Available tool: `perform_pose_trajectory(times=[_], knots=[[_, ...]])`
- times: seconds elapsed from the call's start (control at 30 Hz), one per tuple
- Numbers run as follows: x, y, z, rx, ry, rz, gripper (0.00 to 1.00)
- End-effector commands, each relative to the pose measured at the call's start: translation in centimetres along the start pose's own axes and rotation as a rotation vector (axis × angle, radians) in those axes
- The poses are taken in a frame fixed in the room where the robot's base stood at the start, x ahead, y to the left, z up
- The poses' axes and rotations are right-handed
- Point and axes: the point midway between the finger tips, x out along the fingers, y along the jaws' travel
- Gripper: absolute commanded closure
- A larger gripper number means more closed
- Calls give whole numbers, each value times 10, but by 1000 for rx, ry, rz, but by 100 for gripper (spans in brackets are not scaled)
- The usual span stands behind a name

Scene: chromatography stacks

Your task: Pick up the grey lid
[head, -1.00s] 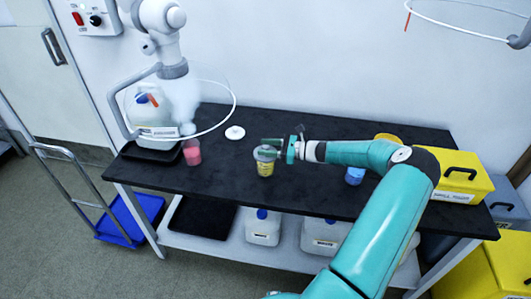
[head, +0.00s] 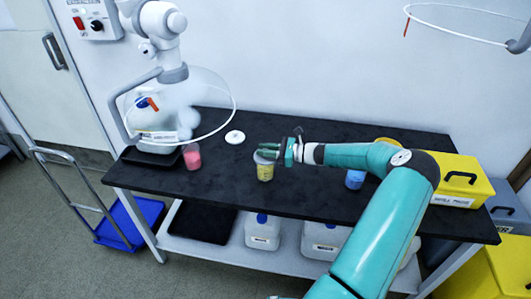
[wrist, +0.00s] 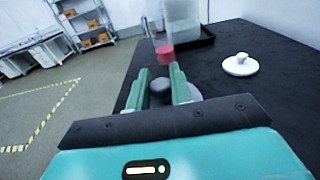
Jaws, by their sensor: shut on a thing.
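The grey lid (wrist: 160,87) shows in the wrist view as a dark round knob between my fingers, with part of a paler grey disc behind the right finger. In the head view the lid (head: 261,158) sits at the top of a clear cup with a yellow label (head: 265,173), partly hidden by my fingers. My gripper (head: 266,149) reaches in from the right and is shut on the lid's knob. It also shows in the wrist view (wrist: 160,80), one green finger on each side of the knob. I cannot see a gap between lid and cup.
A white lid (head: 235,136) lies on the black bench (head: 300,205) behind and left of the cup. A pink-filled cup (head: 192,156) stands further left, near a tray with a jug. A blue-filled cup (head: 355,179) and a yellow case (head: 460,181) are to the right.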

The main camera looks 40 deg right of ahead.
Motion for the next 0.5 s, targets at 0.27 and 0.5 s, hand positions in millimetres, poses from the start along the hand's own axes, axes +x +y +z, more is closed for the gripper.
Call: perform_pose_trajectory(times=[0.27, 0.5], knots=[[-6, 20, 46, -1, 2, 0, 100], [-16, 68, 90, 1, 4, 0, 100]])
